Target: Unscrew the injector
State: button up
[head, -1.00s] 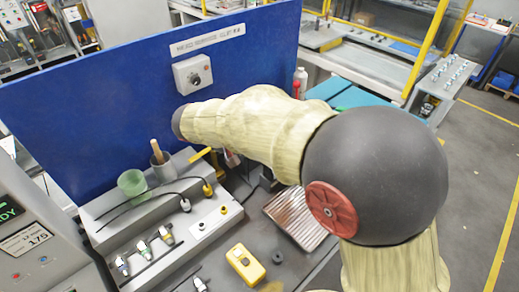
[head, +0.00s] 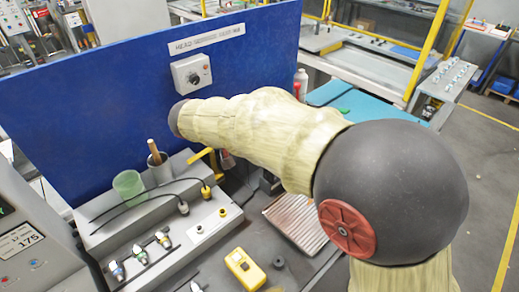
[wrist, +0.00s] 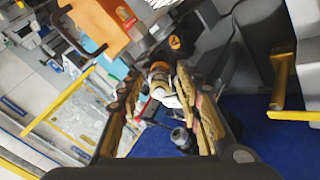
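Several small injector-like parts with metal and coloured ends stand in a row on the grey stepped block, one of them at its middle (head: 140,256). I cannot tell which one the task means. My arm in its pale cover crosses the head view and hides my gripper there. In the wrist view my gripper (wrist: 167,118) has its two fingers apart. A white and orange part (wrist: 161,82) shows between them, and a dark cylindrical part (wrist: 183,138) lies nearer the right finger. I cannot tell whether either finger touches them.
The grey stepped block (head: 88,238) also bears a green cup (head: 129,185), a grey cup (head: 160,172) and black cables with yellow connectors. A yellow box (head: 244,270) and a ribbed tray (head: 295,222) lie on the bench. A blue panel (head: 85,100) stands upright behind.

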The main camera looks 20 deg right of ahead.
jog(key=shift+f+m+b, duration=0.1)
jog(key=shift+m+b, duration=2.1)
jog(key=shift+b, duration=1.15)
jog(key=shift+m+b, duration=2.4)
jog(key=shift+b, duration=0.95)
jog(key=shift+m, duration=0.8)
jog(key=m, duration=1.2)
